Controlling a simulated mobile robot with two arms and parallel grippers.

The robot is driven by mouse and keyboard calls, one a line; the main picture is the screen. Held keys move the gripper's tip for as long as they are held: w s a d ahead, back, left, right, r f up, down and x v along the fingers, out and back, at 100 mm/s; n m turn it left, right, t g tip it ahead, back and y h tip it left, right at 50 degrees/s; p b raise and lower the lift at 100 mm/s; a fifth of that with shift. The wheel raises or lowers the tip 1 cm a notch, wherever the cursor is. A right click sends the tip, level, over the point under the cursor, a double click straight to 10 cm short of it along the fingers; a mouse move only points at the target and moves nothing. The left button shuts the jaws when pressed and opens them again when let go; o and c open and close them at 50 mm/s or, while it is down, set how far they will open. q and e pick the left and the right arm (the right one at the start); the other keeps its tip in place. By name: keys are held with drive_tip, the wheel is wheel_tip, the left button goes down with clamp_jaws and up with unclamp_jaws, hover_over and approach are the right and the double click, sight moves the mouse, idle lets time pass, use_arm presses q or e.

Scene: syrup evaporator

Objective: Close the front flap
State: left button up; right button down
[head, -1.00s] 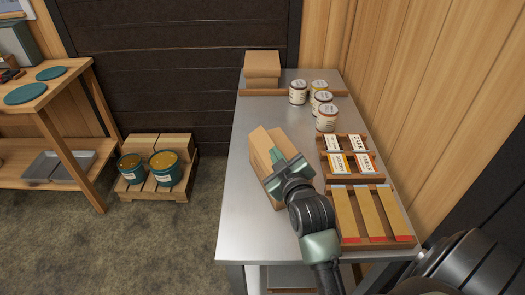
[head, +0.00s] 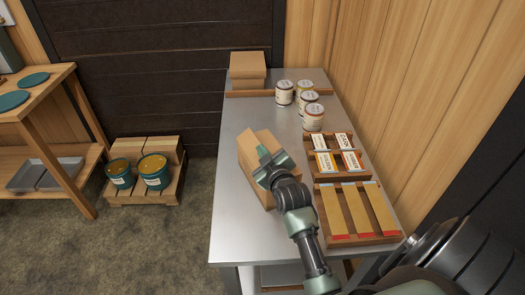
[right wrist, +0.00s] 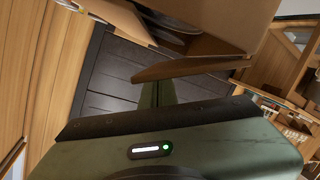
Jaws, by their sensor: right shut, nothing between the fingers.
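An open cardboard box (head: 249,158) stands on the steel table, with a raised flap (head: 262,140) at its top. My right gripper (head: 267,155) is shut and empty, over the box's right side. In the right wrist view, the closed fingers (right wrist: 157,94) point toward a brown cardboard flap (right wrist: 190,68), with the box wall (right wrist: 225,20) above. Whether the fingers touch the flap cannot be told. The front flap is partly hidden behind my gripper in the head view. My left gripper is not in view.
The steel table (head: 235,215) is clear left of the box. On its right are label racks (head: 336,163) and a wooden tray with strips (head: 358,210). Two green tubs (head: 154,171) sit on a floor pallet.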

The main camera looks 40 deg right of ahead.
drive_tip(key=shift+d+r+p, duration=0.1)
drive_tip(key=shift+d+p, duration=0.05)
drive_tip(key=shift+p, duration=0.3)
drive_tip(key=shift+s+d+m+y+p, duration=0.1)
drive_tip(key=shift+d+m+y+p, duration=0.2)
drive_tip(key=shift+m+p, duration=0.35)
drive_tip(key=shift+d+f+m+y, duration=0.2)
drive_tip(key=shift+f+m+y, duration=0.1)
drive_tip(key=shift+f+m, duration=0.2)
drive_tip(key=shift+s+d+f+m+y, duration=0.1)
drive_tip(key=shift+d+f+m+y, duration=0.15)
drive_tip(key=shift+m, duration=0.3)
drive_tip(key=shift+d+f+m+y, duration=0.1)
drive_tip(key=shift+f+m+y, duration=0.05)
drive_tip(key=shift+f+m, duration=0.3)
drive_tip(key=shift+a+r, duration=0.1)
